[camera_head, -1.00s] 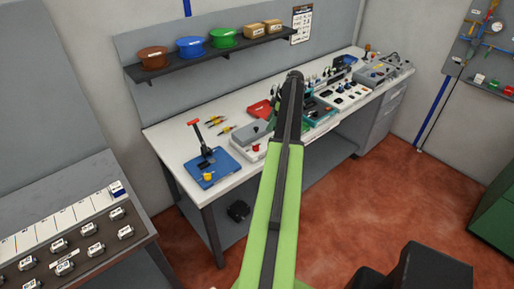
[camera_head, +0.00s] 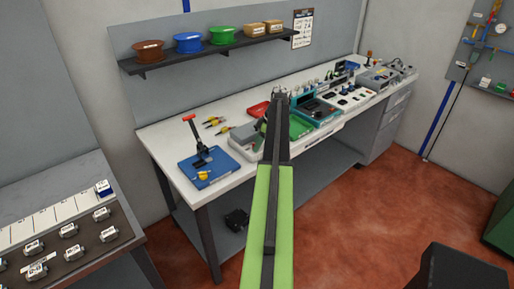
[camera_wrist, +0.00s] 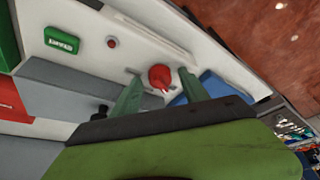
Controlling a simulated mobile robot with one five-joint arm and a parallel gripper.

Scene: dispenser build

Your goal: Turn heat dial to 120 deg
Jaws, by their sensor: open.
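A round red dial (camera_wrist: 160,77) with a small white pointer mark sits on a pale panel in the wrist view. I cannot read any scale around it. My gripper (camera_wrist: 159,74) is open, with its two green fingers on either side of the dial in that view. I cannot tell whether the fingers touch it or how far above it they are. In the head view my arm reaches over the workbench (camera_head: 165,142) and hides most of the gripper and the dial area.
A grey block (camera_wrist: 80,88), a green labelled block (camera_wrist: 62,40) and a small red button (camera_wrist: 112,42) lie near the dial. A blue base with a red-handled lever (camera_head: 208,168) stands to the left on the bench. A shelf (camera_head: 200,52) with spools hangs above.

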